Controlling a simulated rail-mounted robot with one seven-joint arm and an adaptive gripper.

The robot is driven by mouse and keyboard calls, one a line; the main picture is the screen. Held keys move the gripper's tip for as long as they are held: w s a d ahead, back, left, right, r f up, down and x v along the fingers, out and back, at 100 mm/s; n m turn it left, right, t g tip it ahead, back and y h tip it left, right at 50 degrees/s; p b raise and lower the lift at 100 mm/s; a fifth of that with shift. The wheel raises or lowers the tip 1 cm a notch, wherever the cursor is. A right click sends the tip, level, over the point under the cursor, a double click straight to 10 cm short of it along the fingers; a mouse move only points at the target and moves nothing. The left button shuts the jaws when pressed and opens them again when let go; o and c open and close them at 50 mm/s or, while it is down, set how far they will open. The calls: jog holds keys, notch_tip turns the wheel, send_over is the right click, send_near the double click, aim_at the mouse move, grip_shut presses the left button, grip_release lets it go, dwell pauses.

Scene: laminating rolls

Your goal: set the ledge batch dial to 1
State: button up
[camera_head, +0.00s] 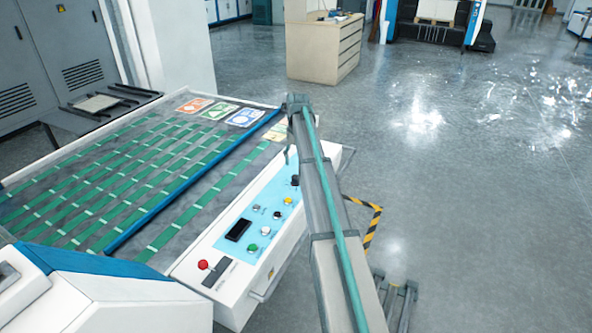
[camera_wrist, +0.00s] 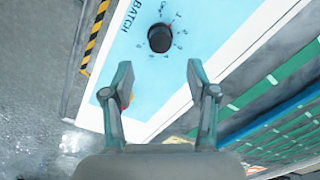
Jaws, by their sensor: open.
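The batch dial (camera_wrist: 160,38) is a round black knob on the light blue panel of the ledge, with small marks around it and the word BATCH beside it. I cannot read which mark it points to. In the head view a dark knob (camera_head: 295,181) at the far end of the panel looks like this dial, close to my arm. My gripper (camera_wrist: 158,77) is open and empty. Its two fingers are apart, and the dial shows beyond the gap between the fingertips, roughly centred. I see no contact with the dial.
The white ledge (camera_head: 205,258) also carries a dark display (camera_head: 238,230), several small buttons and a red button (camera_head: 203,265). A green-striped belt table (camera_head: 130,185) with a blue bar lies to the left. Open floor (camera_head: 470,200) lies to the right.

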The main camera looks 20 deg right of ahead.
jog(key=shift+r, duration=1.9)
jog(key=shift+s+d, duration=0.1)
